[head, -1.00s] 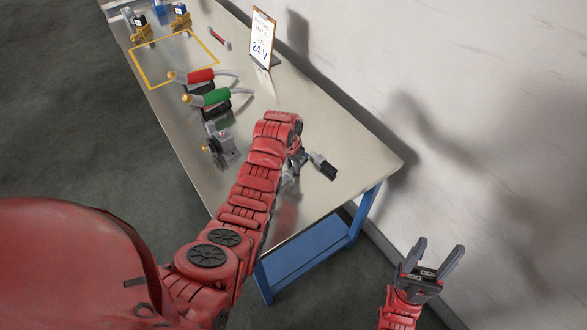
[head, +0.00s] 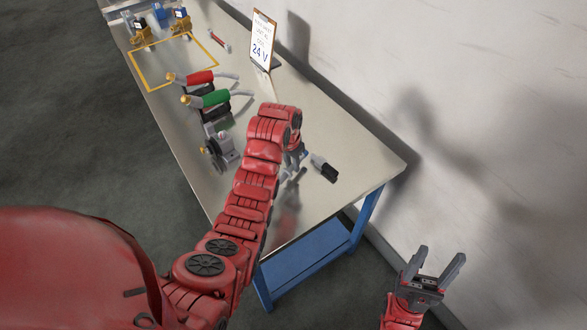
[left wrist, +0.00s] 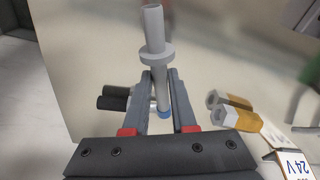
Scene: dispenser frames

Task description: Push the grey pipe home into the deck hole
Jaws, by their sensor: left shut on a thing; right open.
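The grey pipe (left wrist: 153,35) shows in the left wrist view, with a round collar partway along it and a blue end (left wrist: 164,111) between the fingers. My left gripper (left wrist: 160,76) is shut on the pipe just by the collar; the plain grey length points away from the palm. In the head view my left forearm hides most of that gripper (head: 297,158), which is above the near part of the table. I cannot make out the deck hole in either view. My right gripper (head: 435,268) is open and empty, off the table at the lower right.
On the steel table (head: 345,150) stand a red-handled tool (head: 200,77), a green-handled one (head: 212,98), a grey fixture (head: 221,150) and a 24 V clipboard (head: 262,42). A black-ended part (head: 324,168) lies near my left gripper. The wall borders the table's right side.

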